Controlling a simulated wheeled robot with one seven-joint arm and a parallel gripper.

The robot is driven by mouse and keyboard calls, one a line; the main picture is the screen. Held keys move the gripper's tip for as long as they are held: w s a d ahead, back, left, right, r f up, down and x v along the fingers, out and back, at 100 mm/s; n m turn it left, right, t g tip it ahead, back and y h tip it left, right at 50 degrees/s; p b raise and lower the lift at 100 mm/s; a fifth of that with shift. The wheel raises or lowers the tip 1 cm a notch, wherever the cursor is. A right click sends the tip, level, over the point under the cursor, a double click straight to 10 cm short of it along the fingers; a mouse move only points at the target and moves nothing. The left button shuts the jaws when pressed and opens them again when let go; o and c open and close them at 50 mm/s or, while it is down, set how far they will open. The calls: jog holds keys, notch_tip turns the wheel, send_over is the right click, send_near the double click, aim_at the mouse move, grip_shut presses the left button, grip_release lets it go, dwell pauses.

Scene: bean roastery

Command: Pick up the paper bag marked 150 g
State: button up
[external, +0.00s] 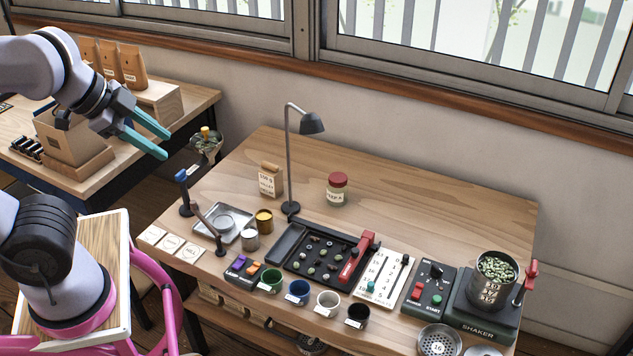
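A small brown paper bag (270,179) with a white printed label stands upright on the wooden workbench, left of the lamp. Its top label line may read 150 g, but the print is too small to be sure. Several other brown paper bags (132,67) stand in a row on a wooden block on the left table; their labels are unreadable. My gripper (166,144) has teal fingers spread apart with nothing between them. It is in the air at the upper left, left of and above the small bag, and apart from it.
A grey desk lamp (311,123) stands right of the small bag. A red-lidded jar (337,188) stands farther right. A blue-handled stand (184,190) and a scoop-like holder (206,143) are left of the bag. The bench behind the jar is clear.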

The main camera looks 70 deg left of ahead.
jog(key=o, duration=0.8)
jog(key=w+a+f+g+y, duration=0.2)
jog(key=w+a+g+y, duration=0.15)
jog(key=a, duration=0.75)
jog(key=w+a+f+g+y, duration=0.3)
jog(key=w+a+y, duration=0.1)
jog(key=a, duration=0.7)
jog(key=w+a+f+g+y, duration=0.2)
jog(key=w+a+g+y, duration=0.1)
jog(key=a, duration=0.7)
jog(key=m+t, duration=1.6)
jog(key=m, duration=0.6)
send_over(268, 167)
notch_tip(268, 167, down, 30)
jog(key=shift+m+h, duration=0.45)
jog(key=shift+m, duration=0.45)
jog(key=f, duration=1)
jog(key=shift+s+d+f, duration=0.1)
jog(key=shift+s+d, duration=0.15)
jog(key=shift+s, duration=0.1)
jog(key=shift+x, duration=2.55)
